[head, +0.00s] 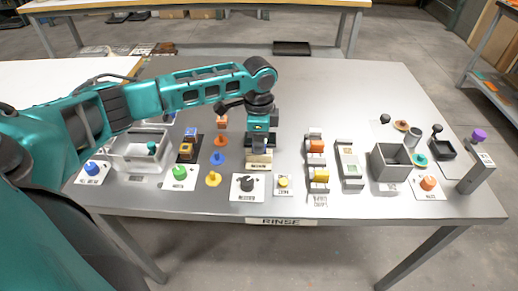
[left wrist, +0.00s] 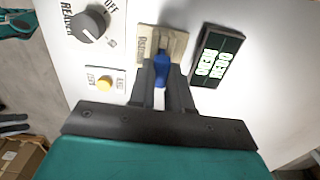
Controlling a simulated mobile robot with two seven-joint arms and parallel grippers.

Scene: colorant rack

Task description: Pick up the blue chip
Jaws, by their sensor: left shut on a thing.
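My left gripper (head: 259,146) points down over the middle of the table. In the left wrist view its two fingers (left wrist: 162,72) are closed on a small blue piece, the blue chip (left wrist: 162,66). The chip is at a beige labelled plate (left wrist: 150,42), which also shows below the gripper in the head view (head: 259,160). I cannot tell whether the chip touches the plate. In the head view the gripper hides the held chip. Another blue knobbed piece (head: 217,159) stands in the row to the left. My right gripper is not in view.
A reader knob (head: 247,184), a yellow button (head: 283,181) and a black display with green text (left wrist: 216,54) are close by. An orange knobbed piece (head: 213,179) and a clear tray (head: 138,158) are left. A grey bin (head: 390,166) stands right.

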